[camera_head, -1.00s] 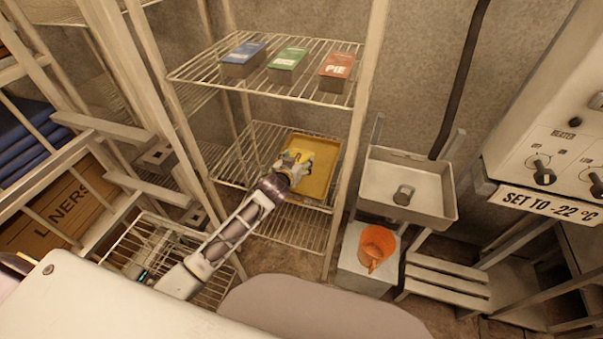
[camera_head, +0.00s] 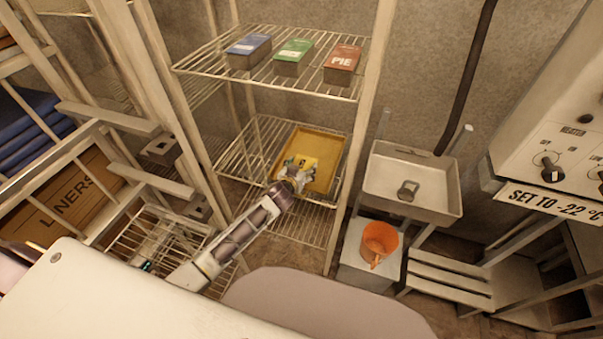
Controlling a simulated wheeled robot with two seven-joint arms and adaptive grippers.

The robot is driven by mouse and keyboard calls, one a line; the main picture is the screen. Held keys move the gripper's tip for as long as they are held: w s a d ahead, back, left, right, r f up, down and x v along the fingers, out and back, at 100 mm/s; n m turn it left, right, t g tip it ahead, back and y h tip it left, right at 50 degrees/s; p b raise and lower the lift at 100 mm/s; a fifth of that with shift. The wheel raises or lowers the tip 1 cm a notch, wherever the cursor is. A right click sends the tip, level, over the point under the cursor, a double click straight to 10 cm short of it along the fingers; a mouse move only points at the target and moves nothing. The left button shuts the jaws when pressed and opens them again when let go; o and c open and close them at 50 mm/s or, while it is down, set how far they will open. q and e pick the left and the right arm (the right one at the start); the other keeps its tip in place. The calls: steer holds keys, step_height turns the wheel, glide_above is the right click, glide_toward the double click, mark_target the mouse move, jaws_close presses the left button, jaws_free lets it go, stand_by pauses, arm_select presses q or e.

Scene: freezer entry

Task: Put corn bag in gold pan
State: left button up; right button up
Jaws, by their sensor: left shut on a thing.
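The gold pan (camera_head: 328,147) lies on the lower wire shelf of the rack, below the boxed shelf. A small yellow bag (camera_head: 306,161), which looks like the corn bag, shows over the pan's front left part. My left gripper (camera_head: 297,172) reaches in from the lower left and is shut on the bag's near side. Its fingers hide part of the bag and the pan's front edge. I cannot tell whether the bag touches the pan floor. My right gripper is not in view.
Blue (camera_head: 249,45), green (camera_head: 294,51) and red PIE (camera_head: 343,58) boxes stand on the upper shelf (camera_head: 218,65). A rack post (camera_head: 362,130) rises right of the pan. A grey sink (camera_head: 411,203) and an orange bucket (camera_head: 379,240) are further right.

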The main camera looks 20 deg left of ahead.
arm_select(q)
step_height(320, 180, down, 2)
steer(key=shift+f, duration=0.4)
steer(key=o, duration=0.8)
steer(key=shift+c, duration=0.2)
steer(key=o, duration=0.4)
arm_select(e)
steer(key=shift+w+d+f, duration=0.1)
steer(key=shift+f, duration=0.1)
